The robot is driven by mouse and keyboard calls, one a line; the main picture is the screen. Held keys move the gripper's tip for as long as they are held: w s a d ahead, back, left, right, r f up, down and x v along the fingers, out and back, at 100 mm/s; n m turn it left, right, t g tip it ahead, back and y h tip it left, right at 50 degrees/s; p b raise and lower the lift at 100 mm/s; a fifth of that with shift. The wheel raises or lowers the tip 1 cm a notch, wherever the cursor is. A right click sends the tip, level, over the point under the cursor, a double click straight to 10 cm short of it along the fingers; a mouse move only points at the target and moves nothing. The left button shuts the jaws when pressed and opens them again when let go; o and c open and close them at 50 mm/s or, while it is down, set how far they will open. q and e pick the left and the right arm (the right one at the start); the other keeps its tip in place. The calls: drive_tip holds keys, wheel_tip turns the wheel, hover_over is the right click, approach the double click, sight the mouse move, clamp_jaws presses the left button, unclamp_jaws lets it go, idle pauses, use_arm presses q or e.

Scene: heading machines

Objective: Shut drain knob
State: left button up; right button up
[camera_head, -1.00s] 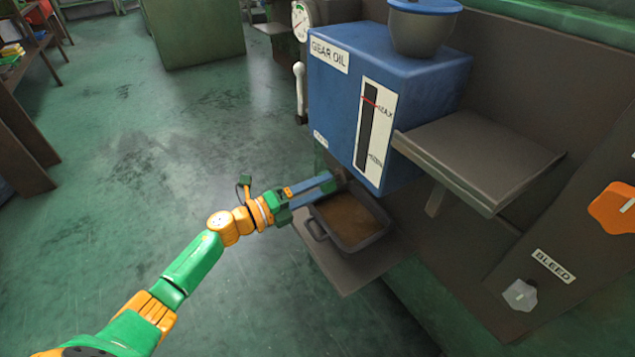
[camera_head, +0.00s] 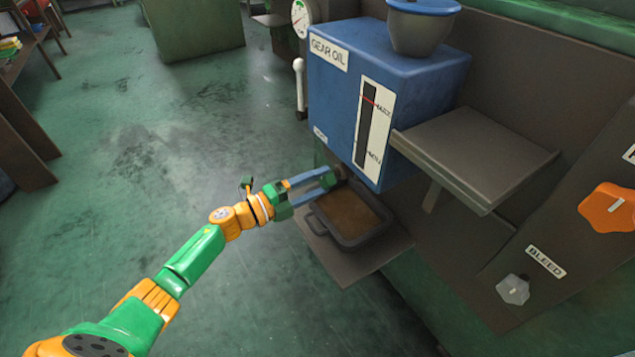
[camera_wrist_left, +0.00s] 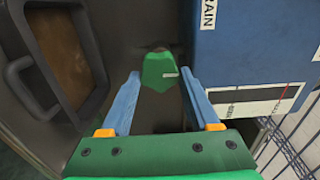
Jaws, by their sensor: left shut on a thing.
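In the head view my left gripper (camera_head: 322,179) reaches in under the tank from the left. Part of a label ending in "RAIN" shows on the tank in the wrist view. My right gripper is not in view.
A dark tray of brown liquid (camera_head: 347,218) sits on a ledge just below my left gripper. A grey shelf (camera_head: 475,155) juts out right of the tank. A grey bleed knob (camera_head: 513,289) and an orange knob (camera_head: 608,208) are at right.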

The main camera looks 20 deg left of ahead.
use_arm(q)
drive_tip(key=o, duration=1.4)
drive_tip(key=shift+c, duration=0.2)
drive_tip(key=v, duration=0.7)
drive_tip(key=shift+p, duration=0.35)
